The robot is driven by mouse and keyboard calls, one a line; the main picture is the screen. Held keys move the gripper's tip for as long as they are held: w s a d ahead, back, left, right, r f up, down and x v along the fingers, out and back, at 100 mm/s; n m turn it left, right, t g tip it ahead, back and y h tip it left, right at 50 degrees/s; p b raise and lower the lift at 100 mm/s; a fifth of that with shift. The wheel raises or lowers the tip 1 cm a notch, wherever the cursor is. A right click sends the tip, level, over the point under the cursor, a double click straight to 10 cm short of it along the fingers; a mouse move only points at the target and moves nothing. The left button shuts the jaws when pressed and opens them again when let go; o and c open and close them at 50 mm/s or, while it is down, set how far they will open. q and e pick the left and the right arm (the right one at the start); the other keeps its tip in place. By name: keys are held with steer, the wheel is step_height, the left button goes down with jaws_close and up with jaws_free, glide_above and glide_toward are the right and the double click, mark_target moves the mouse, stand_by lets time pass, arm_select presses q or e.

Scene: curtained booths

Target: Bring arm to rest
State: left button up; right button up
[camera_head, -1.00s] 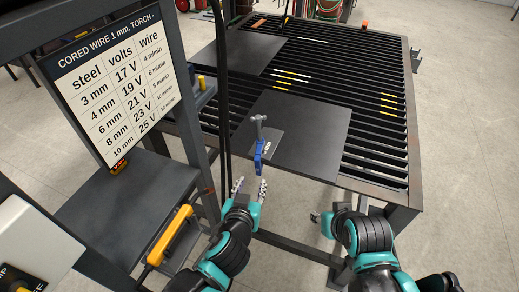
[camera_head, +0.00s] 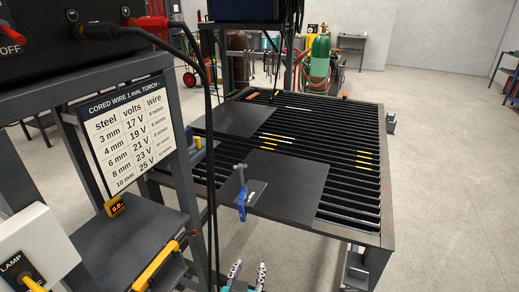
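My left gripper (camera_head: 248,268) shows at the bottom edge, left of centre, with only its fingers and a bit of teal behind them in view. The two fingers point up in the picture and stand apart with nothing between them. The gripper is in front of the slatted table's near edge, below the blue-handled clamp (camera_head: 242,204) in the picture. My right gripper is out of the picture.
The slatted table (camera_head: 388,222) carries dark plates (camera_head: 287,184), with the clamp at the near plate's edge. A black cable hangs left of my gripper. A stand with a settings chart (camera_head: 128,135) is at left. Floor is open at right.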

arm_select(q)
steer(key=s+a+f+n+g+y, duration=0.1)
steer(key=s+a+g, duration=0.2)
steer(key=a, duration=0.4)
steer(key=s+a+f+g+y, duration=0.1)
steer(key=s+a+g, duration=0.1)
steer(key=a, duration=0.6)
steer(key=shift+s+a+f+n+g, duration=0.25)
steer(key=shift+s+f+n+g, duration=0.15)
steer(key=shift+s, duration=0.35)
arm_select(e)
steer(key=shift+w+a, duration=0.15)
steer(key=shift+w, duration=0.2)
arm_select(q)
steer(key=shift+r, duration=0.15)
